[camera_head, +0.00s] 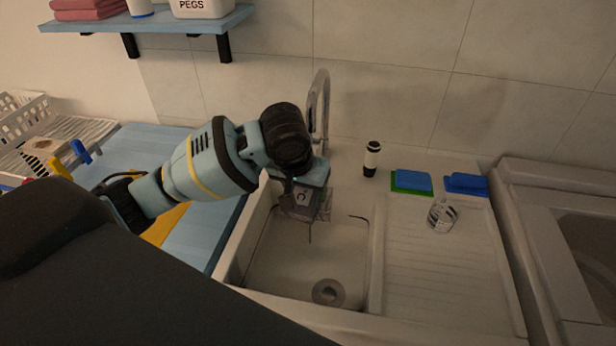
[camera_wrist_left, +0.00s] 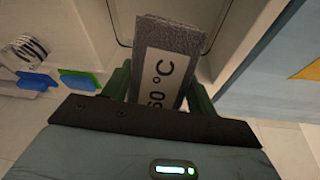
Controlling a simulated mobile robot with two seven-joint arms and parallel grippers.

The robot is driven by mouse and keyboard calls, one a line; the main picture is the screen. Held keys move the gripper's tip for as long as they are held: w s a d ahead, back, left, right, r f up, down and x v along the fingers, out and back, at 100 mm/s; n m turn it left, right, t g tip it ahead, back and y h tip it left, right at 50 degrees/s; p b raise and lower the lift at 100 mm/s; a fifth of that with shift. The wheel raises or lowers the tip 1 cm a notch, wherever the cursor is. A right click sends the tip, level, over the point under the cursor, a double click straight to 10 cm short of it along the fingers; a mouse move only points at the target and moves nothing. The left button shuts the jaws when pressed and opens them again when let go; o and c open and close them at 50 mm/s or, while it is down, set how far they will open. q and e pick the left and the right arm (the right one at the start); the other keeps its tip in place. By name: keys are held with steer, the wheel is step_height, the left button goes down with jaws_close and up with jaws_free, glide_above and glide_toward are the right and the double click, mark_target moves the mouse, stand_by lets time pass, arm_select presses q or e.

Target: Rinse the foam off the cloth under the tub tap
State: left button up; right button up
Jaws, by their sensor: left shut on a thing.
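My left gripper (camera_head: 308,205) hangs over the tub (camera_head: 375,265), in front of the tap (camera_head: 320,95). It is shut on the cloth, a grey, rough-textured piece with a white label reading "60°C" that shows clearly between the green fingers in the left wrist view (camera_wrist_left: 178,38). In the head view the cloth is mostly hidden by the gripper. The tap's spout is partly hidden behind my wrist. The tub's drain (camera_head: 328,292) shows below the gripper. I cannot make out foam on the cloth or running water. My right gripper is not in view.
A dark-and-white bottle (camera_head: 371,158) stands behind. A shelf (camera_head: 150,22) hangs upper left, above a blue counter (camera_head: 140,150).

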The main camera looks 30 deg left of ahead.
mark_target(305, 204)
arm_select(q)
steer(key=shift+s+d, duration=0.4)
steer(key=shift+s, duration=0.5)
steer(key=shift+s+d, duration=0.35)
steer(key=shift+s, duration=0.5)
steer(key=s+d+r, duration=0.2)
steer(key=s+r, duration=0.2)
steer(key=shift+s, duration=0.3)
stand_by(0.6)
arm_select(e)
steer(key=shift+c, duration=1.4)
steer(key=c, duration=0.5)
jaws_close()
arm_select(q)
steer(key=f, duration=0.1)
steer(key=a+f, duration=0.1)
steer(key=f+m, duration=0.1)
steer(key=shift+a+f, duration=0.3)
steer(key=shift+a, duration=0.05)
